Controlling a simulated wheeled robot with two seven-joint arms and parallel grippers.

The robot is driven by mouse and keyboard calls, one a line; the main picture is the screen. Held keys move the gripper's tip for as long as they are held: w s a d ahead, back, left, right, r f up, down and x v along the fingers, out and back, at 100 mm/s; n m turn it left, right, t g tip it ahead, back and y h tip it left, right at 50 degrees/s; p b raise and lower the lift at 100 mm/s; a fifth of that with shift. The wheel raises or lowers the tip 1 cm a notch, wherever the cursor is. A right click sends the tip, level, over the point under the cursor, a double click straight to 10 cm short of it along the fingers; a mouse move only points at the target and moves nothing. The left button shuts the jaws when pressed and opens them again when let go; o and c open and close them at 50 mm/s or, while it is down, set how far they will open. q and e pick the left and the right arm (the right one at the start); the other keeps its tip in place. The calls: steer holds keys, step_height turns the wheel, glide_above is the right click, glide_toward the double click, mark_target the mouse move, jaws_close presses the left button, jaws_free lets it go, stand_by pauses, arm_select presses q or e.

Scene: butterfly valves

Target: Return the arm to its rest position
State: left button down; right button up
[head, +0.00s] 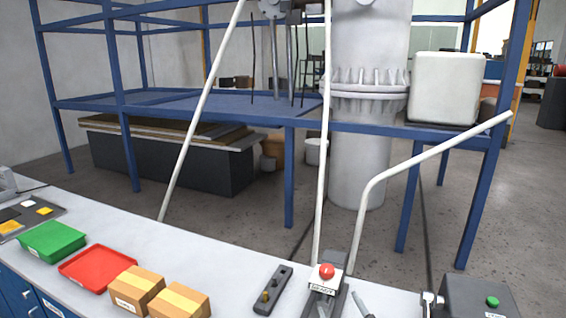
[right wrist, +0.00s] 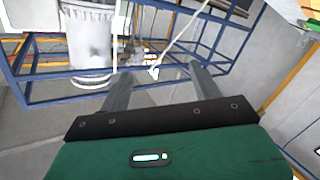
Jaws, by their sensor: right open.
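My right gripper (right wrist: 158,74) shows in the right wrist view. Its two grey fingers are spread apart with nothing between them. It hangs in free air, tilted, with the blue frame and the large grey pipe (right wrist: 90,45) beyond it. I cannot make out the right gripper in the head view. My left gripper is in neither view.
In the head view a white bench (head: 205,262) carries a green tray (head: 52,241), a red tray (head: 98,268), cartons (head: 137,288), a red-button box (head: 326,277) and a green-button box (head: 480,297). White bent rails (head: 430,154) rise beside it. A blue frame (head: 289,180) stands behind.

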steer(key=s+d+f+m+g+h, duration=0.25)
steer(key=s+d+f+g, duration=0.35)
steer(key=s+f, duration=0.55)
steer(key=s+d+f+m+g, duration=0.15)
steer(key=s+f+g, duration=0.25)
steer(key=s, duration=0.5)
steer(key=s+d+f+m+g, duration=0.1)
steer(key=s+d+f+g, duration=0.3)
steer(key=s, duration=0.5)
step_height(320, 180, down, 38)
steer(key=a+g+b, duration=0.1)
steer(key=b, duration=0.6)
steer(key=s+d+f+b, duration=0.1)
steer(key=s+f+b, duration=0.2)
steer(key=s+f, duration=0.6)
steer(key=s+d+f+g+b, duration=0.1)
steer(key=s+d+f+b, duration=0.1)
steer(key=s+f, duration=0.8)
step_height(320, 180, down, 7)
steer(key=shift+s+r+n+b, duration=0.1)
steer(key=shift+s+n+b, duration=0.25)
steer(key=shift+b, duration=0.3)
